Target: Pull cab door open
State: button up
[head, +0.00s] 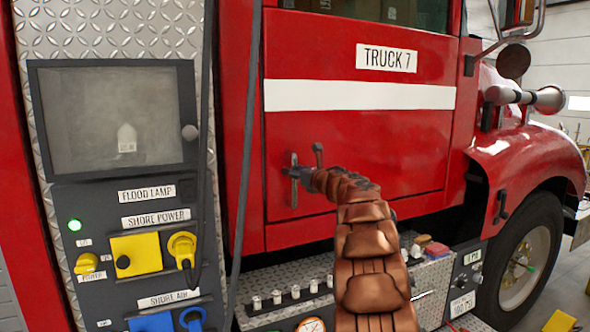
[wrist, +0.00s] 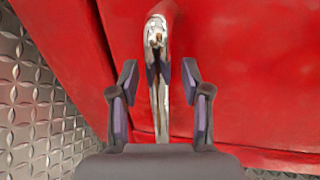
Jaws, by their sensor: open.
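The red cab door (head: 360,130) carries a white stripe and a "TRUCK 7" label, and looks shut, flush with the truck body. Its upright metal door handle (head: 294,196) is near the door's left edge. In the wrist view the chrome handle (wrist: 157,45) runs down between the two fingers of my gripper (wrist: 161,85). The fingers are open, one on each side of the handle, with visible gaps. In the head view my gripper (head: 303,176) is at the handle, small and partly hidden by my copper-coloured arm.
A control panel (head: 120,192) with yellow and blue covers stands left of the door, with dark hoses hanging beside it. A diamond-plate step (head: 262,285) with small fittings lies below.

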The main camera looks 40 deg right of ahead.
grip_shut()
dwell(0.4)
